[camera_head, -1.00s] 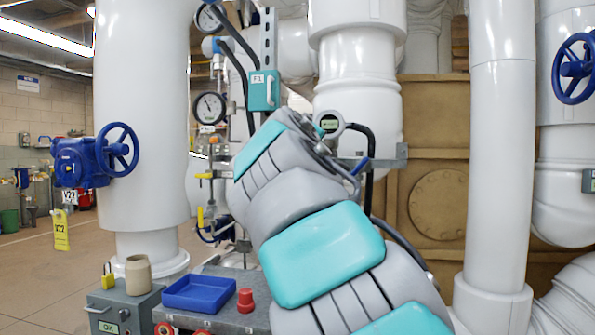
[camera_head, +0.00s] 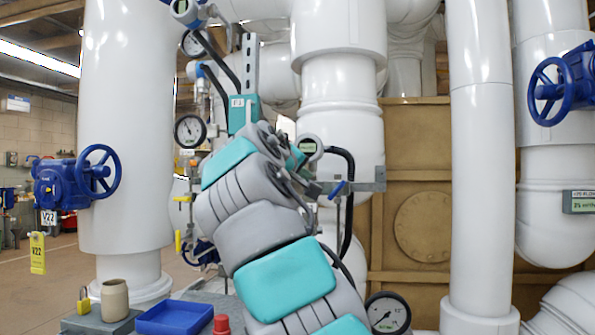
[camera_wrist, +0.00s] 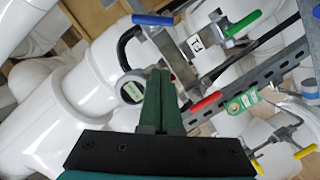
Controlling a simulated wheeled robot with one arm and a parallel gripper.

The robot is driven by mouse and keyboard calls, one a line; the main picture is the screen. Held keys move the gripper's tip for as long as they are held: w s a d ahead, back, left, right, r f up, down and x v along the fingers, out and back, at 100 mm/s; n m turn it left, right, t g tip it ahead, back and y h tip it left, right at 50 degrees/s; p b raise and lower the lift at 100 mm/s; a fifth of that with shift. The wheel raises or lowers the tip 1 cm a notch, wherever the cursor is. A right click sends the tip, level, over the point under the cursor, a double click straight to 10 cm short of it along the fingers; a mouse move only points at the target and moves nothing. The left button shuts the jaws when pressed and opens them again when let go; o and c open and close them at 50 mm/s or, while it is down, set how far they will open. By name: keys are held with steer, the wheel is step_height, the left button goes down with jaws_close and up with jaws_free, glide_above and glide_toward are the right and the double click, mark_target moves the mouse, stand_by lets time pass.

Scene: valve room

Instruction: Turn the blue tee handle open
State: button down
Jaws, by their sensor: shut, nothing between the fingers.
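A blue tee handle (camera_head: 337,190) sits on the thin pipework beside a grey bracket in the head view. A blue handle also shows at the top of the wrist view (camera_wrist: 152,19), on a grey metal fitting. My gripper (camera_wrist: 158,72) has its green fingers together in the wrist view, with nothing between them. Its tips point toward the fitting below the blue handle and appear apart from the handle. In the head view my arm hides most of the gripper. I cannot tell the exact depth between tips and handle.
A round digital gauge (camera_wrist: 131,92) is close left of my fingers. Red (camera_wrist: 207,102) and green (camera_wrist: 243,23) handles and a slotted metal strut (camera_wrist: 250,85) lie to the right. A dial gauge (camera_head: 388,312) is low beside my arm. Thick white pipes (camera_head: 342,110) stand behind.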

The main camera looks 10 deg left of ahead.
mark_target(331, 197)
steer(key=shift+w+d+f+b, duration=1.6)
steer(key=shift+d, duration=0.25)
steer(key=shift+d, duration=0.1)
steer(key=shift+d+f+n+b, duration=0.3)
steer(key=shift+f+n, duration=0.2)
steer(key=shift+n, duration=0.1)
stand_by(1.0)
steer(key=shift+d+n+h, duration=0.1)
steer(key=shift+n+h, duration=0.3)
steer(key=shift+n, duration=0.3)
steer(key=n+p, duration=0.2)
steer(key=n+t+p, duration=0.1)
steer(key=shift+d+f+p, duration=0.2)
steer(key=shift+f+p, duration=0.05)
steer(key=shift+p, duration=0.05)
steer(key=shift+f+n+t+h+p, duration=0.3)
steer(key=shift+n+p, duration=0.25)
steer(key=shift+n, duration=0.25)
